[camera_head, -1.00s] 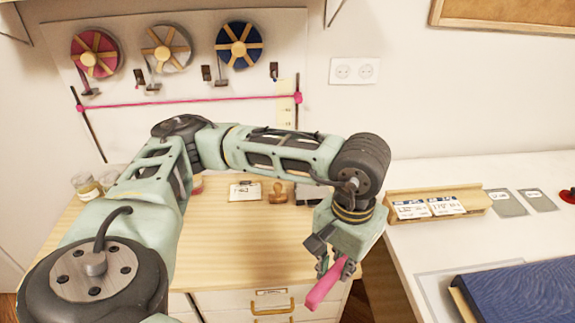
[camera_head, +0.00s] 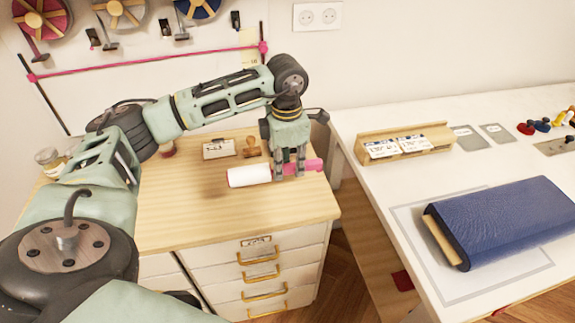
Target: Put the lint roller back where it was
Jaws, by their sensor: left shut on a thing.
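The lint roller has a white roll (camera_head: 250,175) and a pink handle (camera_head: 312,165). It lies level over the right part of the wooden top of the drawer cabinet (camera_head: 190,210), roll to the left and handle to the right. My left gripper (camera_head: 289,172) points down and is shut on the lint roller near where the roll meets the handle. The roller is at or just above the wooden top; I cannot tell if it touches. My right gripper is not in view.
A wooden stamp (camera_head: 251,147) and a small card (camera_head: 219,149) stand behind the roller. A white table to the right holds a wooden card holder (camera_head: 375,156) and a blue fabric bolt (camera_head: 510,215). A gap separates cabinet and table. The cabinet top's front is clear.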

